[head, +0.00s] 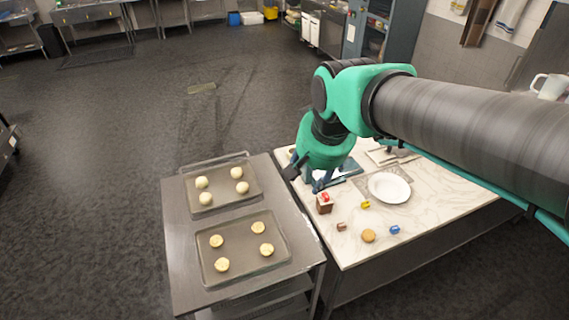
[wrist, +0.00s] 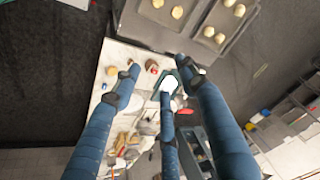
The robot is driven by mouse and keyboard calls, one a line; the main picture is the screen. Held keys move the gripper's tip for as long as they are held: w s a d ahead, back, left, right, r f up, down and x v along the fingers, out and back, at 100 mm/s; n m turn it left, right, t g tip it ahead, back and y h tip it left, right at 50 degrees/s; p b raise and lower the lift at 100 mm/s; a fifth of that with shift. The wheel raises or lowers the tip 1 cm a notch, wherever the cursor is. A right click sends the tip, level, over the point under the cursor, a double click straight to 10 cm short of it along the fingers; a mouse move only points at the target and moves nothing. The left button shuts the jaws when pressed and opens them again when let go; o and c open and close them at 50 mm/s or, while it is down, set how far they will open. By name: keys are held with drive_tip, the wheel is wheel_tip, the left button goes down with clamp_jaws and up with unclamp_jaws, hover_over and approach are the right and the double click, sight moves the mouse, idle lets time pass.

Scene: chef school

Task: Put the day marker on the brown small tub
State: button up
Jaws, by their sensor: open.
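A small brown tub (head: 324,208) stands near the left edge of the marble-topped table, with a small red piece (head: 325,197) on top of it. I cannot tell whether this red piece is the day marker. Small yellow (head: 365,205) and blue (head: 394,230) pieces lie to the right of the tub. My gripper (head: 319,186) is open, just behind and above the tub in the head view. In the wrist view, the tub (wrist: 151,64) with its red top shows between my spread fingers (wrist: 158,72), with nothing held.
A small brown piece (head: 341,227) and a round tan item (head: 368,236) lie on the table (head: 430,225), near a white plate (head: 389,187). A metal cart (head: 180,255) at the left bears two trays of dough pieces. Utensils crowd the table below the fingers in the wrist view.

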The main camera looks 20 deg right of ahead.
drive_tip(key=s+a+n+t, duration=0.1)
drive_tip(key=s+a+n, duration=0.2)
drive_tip(key=s, duration=0.7)
drive_tip(key=shift+s+a+r+n, duration=0.25)
drive_tip(key=shift+a+r+n, duration=0.1)
drive_tip(key=shift+n, duration=0.35)
drive_tip(key=shift+f, duration=0.15)
wheel_tip(320, 180, down, 12)
drive_tip(key=b, duration=1.2)
drive_tip(key=shift+f+b, duration=0.15)
drive_tip(key=shift+b, duration=0.2)
drive_tip(key=shift+o, duration=0.3)
